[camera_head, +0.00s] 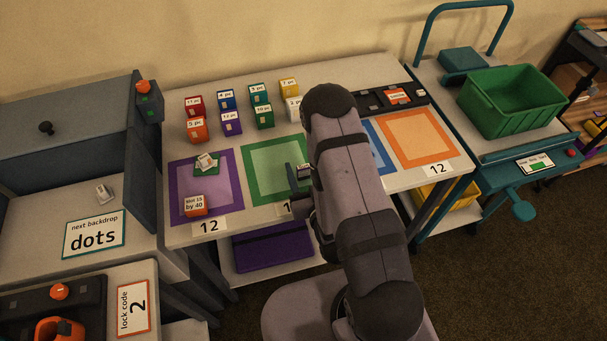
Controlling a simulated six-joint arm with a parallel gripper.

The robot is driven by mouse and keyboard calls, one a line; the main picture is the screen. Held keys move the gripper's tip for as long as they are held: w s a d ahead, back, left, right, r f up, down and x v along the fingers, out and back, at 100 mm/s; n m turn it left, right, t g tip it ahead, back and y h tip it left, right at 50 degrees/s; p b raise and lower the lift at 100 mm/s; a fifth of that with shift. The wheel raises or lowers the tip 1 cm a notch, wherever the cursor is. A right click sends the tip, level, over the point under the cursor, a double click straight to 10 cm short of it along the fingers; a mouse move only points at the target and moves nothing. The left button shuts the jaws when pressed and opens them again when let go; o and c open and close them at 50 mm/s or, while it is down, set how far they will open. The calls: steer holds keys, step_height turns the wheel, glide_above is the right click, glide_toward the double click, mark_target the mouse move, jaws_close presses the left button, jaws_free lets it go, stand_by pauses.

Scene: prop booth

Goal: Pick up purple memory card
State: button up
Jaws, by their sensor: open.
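The purple memory card (231,123) stands upright on the table in the front row of small coloured cards, between an orange card (197,131) and a green one (264,116). A white label with small print is on it. My gripper (299,180) is over the right part of the green square, to the right of and nearer than the purple card, and apart from it. One dark finger shows; my arm hides much of the rest. My gripper is open. A small whitish item (304,171) shows beside the finger; I cannot tell what it is.
Red (194,106), blue (227,99) and yellow (289,88) cards stand behind. The purple square (180,185) holds a green item (206,163) and an orange block (195,206). A green crate (511,100) stands right. The orange square (418,138) looks clear.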

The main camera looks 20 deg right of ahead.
steer(key=shift+s+r+t, duration=0.15)
steer(key=shift+s+t, duration=0.05)
steer(key=shift+t, duration=0.1)
steer(key=shift+w+p, duration=0.3)
steer(key=shift+w, duration=0.35)
steer(key=shift+w+f+p, duration=0.2)
steer(key=shift+w+p, duration=0.05)
steer(key=shift+w, duration=0.65)
steer(key=shift+w+f+p, duration=0.2)
steer(key=shift+w+p, duration=0.05)
steer(key=shift+w, duration=0.65)
steer(key=c, duration=1.2)
